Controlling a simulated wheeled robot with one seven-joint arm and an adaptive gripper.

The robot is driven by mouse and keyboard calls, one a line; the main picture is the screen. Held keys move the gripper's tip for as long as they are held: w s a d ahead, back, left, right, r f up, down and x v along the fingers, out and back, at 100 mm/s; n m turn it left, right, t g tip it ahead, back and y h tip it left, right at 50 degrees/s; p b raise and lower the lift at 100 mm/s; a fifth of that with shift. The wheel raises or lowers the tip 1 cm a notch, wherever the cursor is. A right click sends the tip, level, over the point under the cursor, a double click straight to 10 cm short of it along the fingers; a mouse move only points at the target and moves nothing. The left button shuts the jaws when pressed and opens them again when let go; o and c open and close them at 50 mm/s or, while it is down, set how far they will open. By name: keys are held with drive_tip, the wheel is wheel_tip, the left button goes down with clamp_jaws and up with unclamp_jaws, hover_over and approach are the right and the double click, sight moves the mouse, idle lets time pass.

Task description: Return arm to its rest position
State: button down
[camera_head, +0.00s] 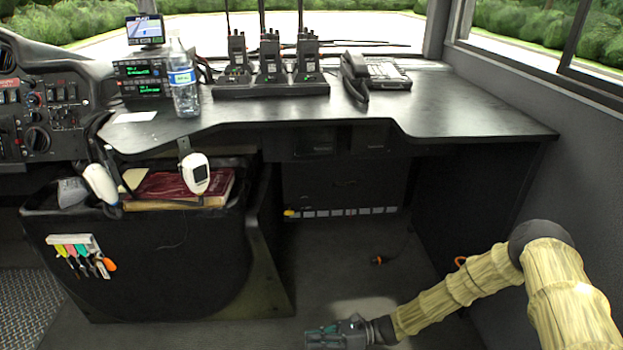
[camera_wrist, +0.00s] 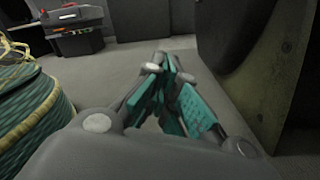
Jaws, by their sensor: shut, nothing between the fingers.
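My gripper (camera_head: 322,337) is low in front of the black desk at the bottom of the head view, above the grey floor. My arm, in a wrinkled tan sleeve, reaches to it from the lower right. In the wrist view my gripper (camera_wrist: 165,75) has its teal-padded fingers together at the tips, with nothing between them. It touches no object that I can see.
The black desk (camera_head: 460,112) bears radios on a charger (camera_head: 270,85), a telephone (camera_head: 383,72) and a water bottle (camera_head: 184,88). A black bin (camera_head: 165,265) with a red book (camera_head: 170,185) stands left of my gripper. The right wall (camera_head: 575,150) is near my arm. Open floor (camera_head: 345,255) lies under the desk.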

drive_tip(key=s+d+f+n+g+h, duration=0.1)
drive_tip(key=s+f+n+g+h, duration=0.25)
drive_tip(key=s, duration=0.55)
drive_tip(key=s+f+n+g+h, duration=0.1)
drive_tip(key=s+f+n+h, duration=0.2)
drive_tip(key=s+f+h, duration=0.5)
drive_tip(key=s+d+n+t+h, duration=0.25)
drive_tip(key=s+d+n, duration=0.35)
drive_tip(key=s+d, duration=0.35)
drive_tip(key=s+d+r+n+t+h, duration=0.2)
drive_tip(key=s+d+r+n+h, duration=0.15)
drive_tip(key=d+n, duration=0.4)
drive_tip(key=d+r+t+p, duration=0.1)
drive_tip(key=d+r+p, duration=0.1)
drive_tip(key=r+p, duration=1.6)
drive_tip(key=w+d+r+t+p, duration=0.1)
drive_tip(key=d+r+p, duration=0.1)
drive_tip(key=r+p, duration=1.5)
wheel_tip(320, 180, up, 4)
drive_tip(key=shift+w+r+n+p, duration=0.2)
drive_tip(key=shift+n+p, duration=0.2)
drive_tip(key=shift+h, duration=0.25)
